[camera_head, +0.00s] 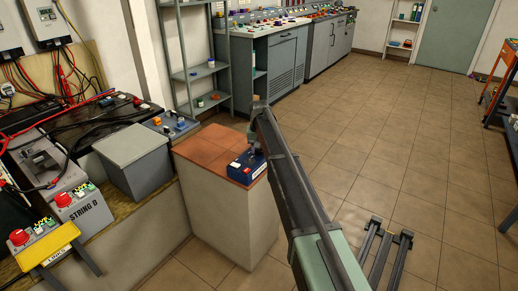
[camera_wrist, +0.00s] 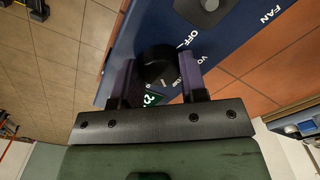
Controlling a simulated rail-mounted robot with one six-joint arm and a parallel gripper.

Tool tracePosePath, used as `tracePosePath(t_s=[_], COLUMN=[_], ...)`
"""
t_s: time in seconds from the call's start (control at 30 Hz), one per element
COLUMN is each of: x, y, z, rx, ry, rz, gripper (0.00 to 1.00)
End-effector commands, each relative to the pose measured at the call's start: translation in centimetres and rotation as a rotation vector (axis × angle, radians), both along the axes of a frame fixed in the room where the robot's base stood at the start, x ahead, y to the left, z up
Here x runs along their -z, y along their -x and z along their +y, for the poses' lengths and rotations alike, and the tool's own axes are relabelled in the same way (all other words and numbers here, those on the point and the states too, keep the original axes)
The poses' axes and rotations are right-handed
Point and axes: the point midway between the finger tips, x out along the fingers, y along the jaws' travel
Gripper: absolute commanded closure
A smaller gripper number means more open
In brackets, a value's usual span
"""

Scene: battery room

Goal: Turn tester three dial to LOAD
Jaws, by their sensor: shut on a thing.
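A small blue tester (camera_head: 242,168) stands on the terracotta top of a pale pedestal in the head view. Its blue panel (camera_wrist: 130,45) fills the upper middle of the wrist view. A round black dial (camera_wrist: 157,62) on this panel sits between the fingers of my gripper (camera_wrist: 160,76), which is shut on it. The printed words OFF and VO, cut off, show right of the dial; its pointer and a LOAD mark are not readable. A green display is partly hidden between the fingers. In the head view, my gripper (camera_head: 254,148) is down at the tester.
The pedestal's terracotta top (camera_head: 205,150) is otherwise bare. A second dark knob (camera_wrist: 207,8) sits on the panel near the word FAN. A grey box (camera_head: 135,160) and cables crowd the bench at left. Open tiled floor (camera_head: 380,150) lies to the right.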

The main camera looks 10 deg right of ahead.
Motion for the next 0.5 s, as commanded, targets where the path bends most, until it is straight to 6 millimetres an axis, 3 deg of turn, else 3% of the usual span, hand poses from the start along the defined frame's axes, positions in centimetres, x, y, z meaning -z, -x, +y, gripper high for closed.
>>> tracePosePath(t_s=[0.5], x=[0.01], y=[0.02], z=[-0.01], rx=[0.443], ry=[0.0], rz=[0.0], gripper=[0.84])
